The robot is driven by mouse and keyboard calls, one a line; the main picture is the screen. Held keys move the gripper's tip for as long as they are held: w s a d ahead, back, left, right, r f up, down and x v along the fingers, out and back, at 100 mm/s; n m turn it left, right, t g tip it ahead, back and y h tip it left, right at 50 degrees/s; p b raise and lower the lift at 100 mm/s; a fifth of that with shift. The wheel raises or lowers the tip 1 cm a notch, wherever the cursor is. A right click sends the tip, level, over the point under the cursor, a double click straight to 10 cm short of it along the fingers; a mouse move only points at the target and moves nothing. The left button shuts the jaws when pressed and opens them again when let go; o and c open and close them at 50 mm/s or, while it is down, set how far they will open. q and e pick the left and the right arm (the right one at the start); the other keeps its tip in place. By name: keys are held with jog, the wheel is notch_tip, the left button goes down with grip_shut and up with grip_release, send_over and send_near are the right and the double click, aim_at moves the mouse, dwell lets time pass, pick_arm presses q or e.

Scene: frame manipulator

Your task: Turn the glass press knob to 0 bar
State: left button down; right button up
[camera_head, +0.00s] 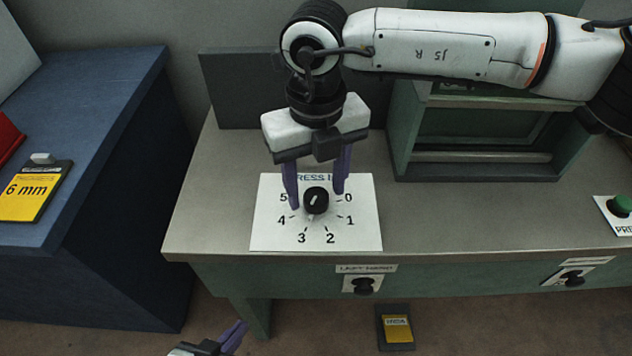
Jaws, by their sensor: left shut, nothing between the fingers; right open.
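The black round press knob (316,201) sits on a white dial plate (265,237) on the bench top. Its numbers run from 0 at the right, through 1, 2, 3 and 4, to 5 at the left. A short white mark on the knob runs slightly slanted; I cannot tell for sure which number it points to. My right gripper (316,200) is open above the dial, with one purple finger left of the knob and one right of it, seemingly not touching it. It partly covers the plate's title. My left gripper (236,336) is shut and empty at the bottom edge.
A green-framed press opening (480,178) stands behind right on the bench (215,190). A green button (620,206) is at the far right. Black knobs (363,286) sit on the bench front. A blue cabinet (90,110) at left carries a yellow "6 mm" label (30,196).

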jog(key=shift+f, duration=0.2)
jog(key=c, duration=1)
jog(key=shift+c, duration=0.2)
